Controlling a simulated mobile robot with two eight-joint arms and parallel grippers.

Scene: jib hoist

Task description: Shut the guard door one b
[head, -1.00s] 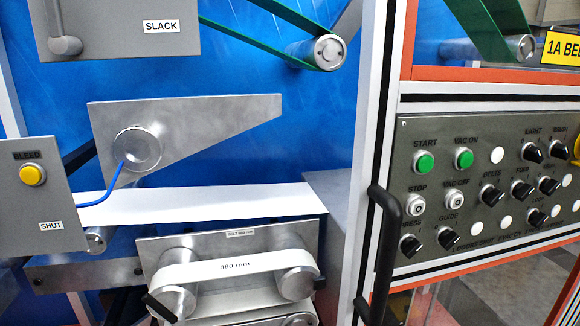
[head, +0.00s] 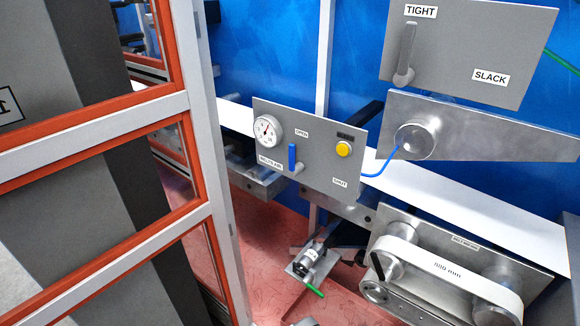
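A guard door frame (head: 196,100) of white rails with orange-red edging stands at the left, with see-through panes. No label on it is readable, so I cannot tell whether it is guard door one b. It stands at an angle to the blue back wall, and the machine bay to its right is open to view. I see no handle on it. Neither of my grippers is in view.
A grey panel (head: 318,178) carries a gauge, a blue lever and a yellow button. A TIGHT/SLACK lever plate (head: 450,45) is above right, and belt rollers (head: 450,262) are below. A white web (head: 470,195) crosses the bay. The reddish floor (head: 255,240) shows below.

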